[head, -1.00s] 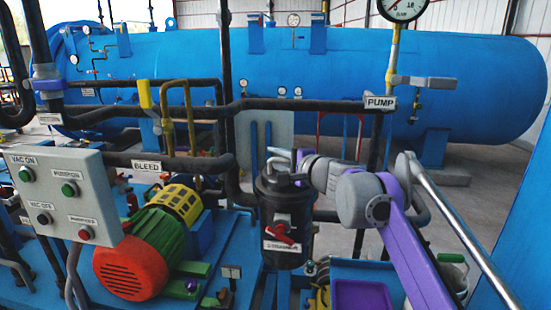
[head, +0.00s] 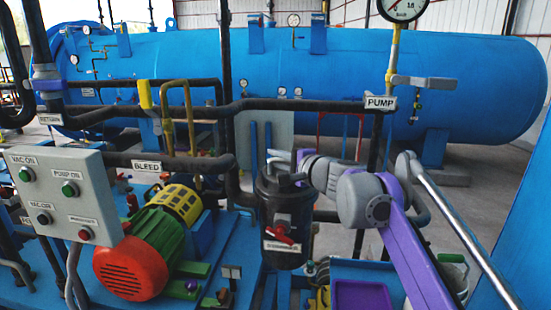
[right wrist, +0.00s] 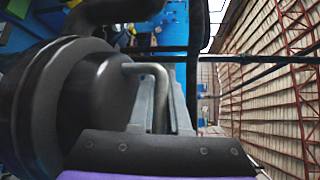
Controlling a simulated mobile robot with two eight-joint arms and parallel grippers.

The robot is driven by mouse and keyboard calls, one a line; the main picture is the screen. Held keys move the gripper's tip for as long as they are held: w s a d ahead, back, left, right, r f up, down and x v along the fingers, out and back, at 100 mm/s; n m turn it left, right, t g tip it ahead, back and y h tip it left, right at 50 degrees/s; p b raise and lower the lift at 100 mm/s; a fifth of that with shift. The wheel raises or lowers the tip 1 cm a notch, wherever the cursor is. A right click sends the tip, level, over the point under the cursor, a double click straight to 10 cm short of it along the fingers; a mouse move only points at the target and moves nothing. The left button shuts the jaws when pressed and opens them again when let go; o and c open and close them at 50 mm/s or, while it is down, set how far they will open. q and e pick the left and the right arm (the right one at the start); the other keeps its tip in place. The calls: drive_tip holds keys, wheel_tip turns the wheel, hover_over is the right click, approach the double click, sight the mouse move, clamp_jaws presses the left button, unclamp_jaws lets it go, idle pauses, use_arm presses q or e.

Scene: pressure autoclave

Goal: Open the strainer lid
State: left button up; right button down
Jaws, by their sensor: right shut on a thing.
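The strainer (head: 283,220) is a black upright cylinder with a red-handled valve (head: 281,240) and a label on its front. Its dark round lid (head: 272,187) sits on top; I see no gap between lid and body. In the right wrist view the lid (right wrist: 100,90) fills the left side, with a bent grey rod handle (right wrist: 150,69) rising from it. My right gripper (head: 294,165) reaches in from the right over the lid. In the right wrist view its fingers (right wrist: 163,108) are shut on the handle. My left gripper is out of view.
A dark pipe with a PUMP sign (head: 380,103) runs behind and above the strainer. A red and green motor (head: 145,255) and a grey control box (head: 60,195) stand to the left. A purple tray (head: 361,296) lies at the lower right. A large blue tank (head: 200,60) fills the back.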

idle(0.8)
